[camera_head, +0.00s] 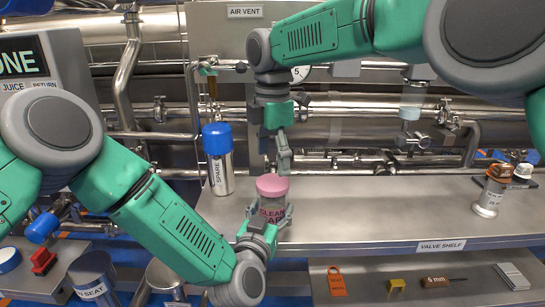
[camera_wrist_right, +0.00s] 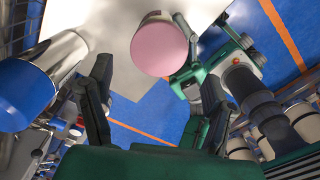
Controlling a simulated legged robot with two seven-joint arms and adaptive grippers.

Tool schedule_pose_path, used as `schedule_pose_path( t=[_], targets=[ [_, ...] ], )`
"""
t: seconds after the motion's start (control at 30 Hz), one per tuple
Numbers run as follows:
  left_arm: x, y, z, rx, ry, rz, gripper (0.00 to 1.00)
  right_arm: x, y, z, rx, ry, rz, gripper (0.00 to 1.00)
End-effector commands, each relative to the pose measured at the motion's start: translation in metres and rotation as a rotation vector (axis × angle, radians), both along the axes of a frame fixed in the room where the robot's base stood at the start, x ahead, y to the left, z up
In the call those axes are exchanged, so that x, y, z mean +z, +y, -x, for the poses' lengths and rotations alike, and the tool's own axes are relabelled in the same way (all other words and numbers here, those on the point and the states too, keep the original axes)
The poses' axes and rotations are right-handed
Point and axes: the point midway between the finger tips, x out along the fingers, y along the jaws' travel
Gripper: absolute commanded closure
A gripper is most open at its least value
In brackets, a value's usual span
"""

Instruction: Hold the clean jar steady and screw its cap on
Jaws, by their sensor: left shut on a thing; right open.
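The clean jar (camera_head: 270,210) is a clear jar with a pink "CLEAN" label, upright at the front of the steel shelf. Its pink cap (camera_head: 272,186) sits on top; I cannot tell whether it is threaded. The cap also shows from above in the right wrist view (camera_wrist_right: 160,46). My left gripper (camera_head: 265,222) is shut around the jar's body from the front. My right gripper (camera_head: 282,152) points down just above the cap, open and empty. In the right wrist view its fingers (camera_wrist_right: 155,75) stand apart, with the cap beyond them.
A steel "SPARE" bottle with a blue cap (camera_head: 219,165) stands left of the jar. Pipes and valves line the back. The middle right of the valve shelf (camera_head: 400,210) is clear.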

Motion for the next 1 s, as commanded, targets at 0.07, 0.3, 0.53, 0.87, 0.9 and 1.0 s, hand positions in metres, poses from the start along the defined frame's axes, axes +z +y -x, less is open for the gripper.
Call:
schedule_pose_path(
  t=[0.07, 0.3, 0.53, 0.87, 0.9, 1.0],
  targets=[
    [0.0, 0.0, 0.0, 0.0, 0.0, 0.0, 0.94, 0.002, 0.0, 0.0, 0.0, -0.001, 0.0, 0.26],
    [0.0, 0.0, 0.0, 0.0, 0.0, 0.0, 0.94, 0.039, 0.001, -0.002, -0.001, -0.005, -0.002, 0.26],
    [0.0, 0.0, 0.0, 0.0, 0.0, 0.0, 0.94, 0.091, 0.002, -0.003, 0.0, -0.003, -0.001, 0.26],
    [0.0, 0.0, 0.0, 0.0, 0.0, 0.0, 0.94, 0.116, 0.002, -0.004, 0.0, 0.0, 0.001, 0.26],
    [0.0, 0.0, 0.0, 0.0, 0.0, 0.0, 0.94, 0.117, 0.002, -0.004, 0.0, 0.0, 0.001, 0.26],
    [0.0, 0.0, 0.0, 0.0, 0.0, 0.0, 0.94, 0.119, 0.002, -0.004, 0.001, 0.001, 0.0, 0.26]
  ],
)
